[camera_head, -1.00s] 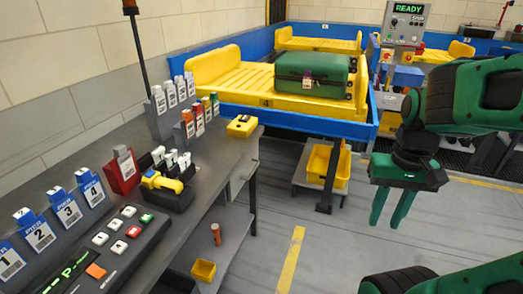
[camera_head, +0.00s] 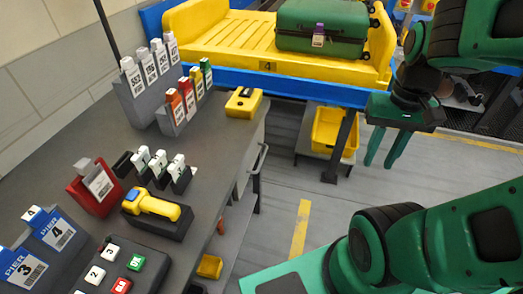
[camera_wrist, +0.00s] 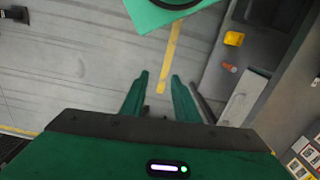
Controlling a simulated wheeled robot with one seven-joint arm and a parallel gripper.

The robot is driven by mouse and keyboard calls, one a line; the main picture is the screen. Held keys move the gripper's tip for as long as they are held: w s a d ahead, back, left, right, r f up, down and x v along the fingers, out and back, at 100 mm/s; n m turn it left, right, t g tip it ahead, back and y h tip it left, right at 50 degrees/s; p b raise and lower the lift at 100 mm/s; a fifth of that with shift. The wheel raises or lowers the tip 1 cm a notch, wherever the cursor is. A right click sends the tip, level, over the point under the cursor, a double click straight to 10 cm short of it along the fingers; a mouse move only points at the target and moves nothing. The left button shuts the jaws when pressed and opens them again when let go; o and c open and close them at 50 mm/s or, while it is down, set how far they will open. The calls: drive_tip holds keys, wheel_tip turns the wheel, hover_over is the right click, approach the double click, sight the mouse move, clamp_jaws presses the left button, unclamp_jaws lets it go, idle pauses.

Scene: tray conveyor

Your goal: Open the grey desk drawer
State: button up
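The grey desk (camera_head: 125,138) fills the left of the head view. Its grey drawer (camera_head: 244,172) is in the side below the desk top, towards the far end, with a bar handle (camera_head: 263,158). The drawer looks shut. My gripper (camera_head: 382,162) hangs in the air to the right of the drawer, fingers pointing down, apart from the handle. In the wrist view my gripper (camera_wrist: 159,78) is open and empty, over bare floor. A pale panel of the desk side (camera_wrist: 240,100) shows to the right of the fingers there.
The desk top holds a yellow scanner (camera_head: 155,206), a red holder (camera_head: 95,187) and a yellow box (camera_head: 243,103). Behind is a yellow conveyor tray (camera_head: 230,45) with a green suitcase (camera_head: 322,28). A yellow bin (camera_head: 333,130) stands below. Floor between desk and gripper is clear.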

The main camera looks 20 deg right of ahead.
drive_tip(key=t+y, duration=0.1)
drive_tip(key=y, duration=0.1)
hover_over(262, 158)
drive_tip(key=s+d, duration=0.1)
drive_tip(key=d, duration=0.1)
drive_tip(key=s+d+f+x, duration=0.1)
drive_tip(key=d+x, duration=0.1)
drive_tip(key=x, duration=1)
drive_tip(key=shift+m, duration=0.4)
drive_tip(key=x, duration=0.9)
drive_tip(key=shift+w+d+f, duration=0.2)
drive_tip(key=shift+d, duration=0.1)
clamp_jaws()
